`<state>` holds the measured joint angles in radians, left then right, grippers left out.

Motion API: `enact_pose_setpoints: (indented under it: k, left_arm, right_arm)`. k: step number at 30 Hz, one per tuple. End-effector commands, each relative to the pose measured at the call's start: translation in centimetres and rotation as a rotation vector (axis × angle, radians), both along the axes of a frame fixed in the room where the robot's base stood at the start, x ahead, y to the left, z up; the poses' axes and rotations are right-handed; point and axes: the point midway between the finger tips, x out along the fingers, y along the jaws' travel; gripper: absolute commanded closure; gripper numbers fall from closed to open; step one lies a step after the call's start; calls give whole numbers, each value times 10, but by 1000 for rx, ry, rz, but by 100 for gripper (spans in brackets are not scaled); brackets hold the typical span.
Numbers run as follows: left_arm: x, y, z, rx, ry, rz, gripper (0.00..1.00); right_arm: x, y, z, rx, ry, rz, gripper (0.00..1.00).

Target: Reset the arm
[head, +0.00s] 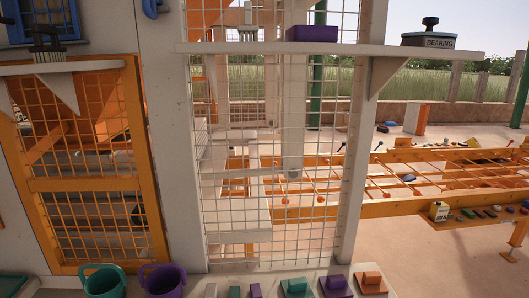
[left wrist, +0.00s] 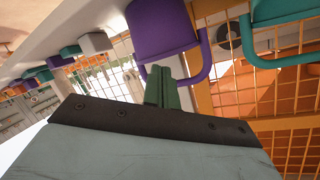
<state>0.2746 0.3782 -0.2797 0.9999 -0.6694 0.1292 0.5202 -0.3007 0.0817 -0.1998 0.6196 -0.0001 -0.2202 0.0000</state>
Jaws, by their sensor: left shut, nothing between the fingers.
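My left gripper (left wrist: 165,78) shows in the left wrist view as two dark green fingers pressed together, with nothing between them. It points towards a purple bucket (left wrist: 162,30) with a purple handle; I cannot tell if it touches the handle. A teal bucket (left wrist: 285,12) is to the right of it there. No gripper shows in the head view, where the purple bucket (head: 163,281) and teal bucket (head: 103,281) stand at the bottom left. My right gripper is in neither view.
Several coloured blocks, such as an orange one (head: 371,282), line the bottom of the head view. A wire mesh panel (head: 280,150) stands behind them. A shelf (head: 230,48) carries a purple block (head: 312,33) and a tin marked BEARING (head: 428,40). An orange-framed cage door (head: 157,200) is at left.

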Motion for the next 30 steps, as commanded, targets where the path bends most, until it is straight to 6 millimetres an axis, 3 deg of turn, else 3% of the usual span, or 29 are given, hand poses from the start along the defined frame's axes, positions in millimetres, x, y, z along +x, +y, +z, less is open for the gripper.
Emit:
enact_pose_setpoints:
  k: [1, 6, 11, 15, 19, 24, 27, 30]
  left_arm:
    - [-24, -2, -38, -19, 70, 32, 100]
    - [-106, -7, -139, -63, 286, 136, 100]
    - [-199, -17, -219, -91, 499, 221, 100]
    - [-290, -31, -275, -110, 688, 284, 100]
    - [-380, -46, -314, -127, 867, 337, 100]
    - [-481, -69, -342, -146, 1061, 384, 100]
    - [-519, -77, -348, -153, 1135, 400, 100]
    - [-541, -83, -351, -159, 1177, 410, 100]
  right_arm:
    - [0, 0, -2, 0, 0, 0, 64]
    - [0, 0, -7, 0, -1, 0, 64]
    - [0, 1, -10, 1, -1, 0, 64]
    - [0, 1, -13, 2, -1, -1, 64]
    - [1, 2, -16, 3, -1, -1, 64]
    - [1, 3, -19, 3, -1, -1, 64]
    - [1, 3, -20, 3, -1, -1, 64]
    - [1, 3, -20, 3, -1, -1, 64]
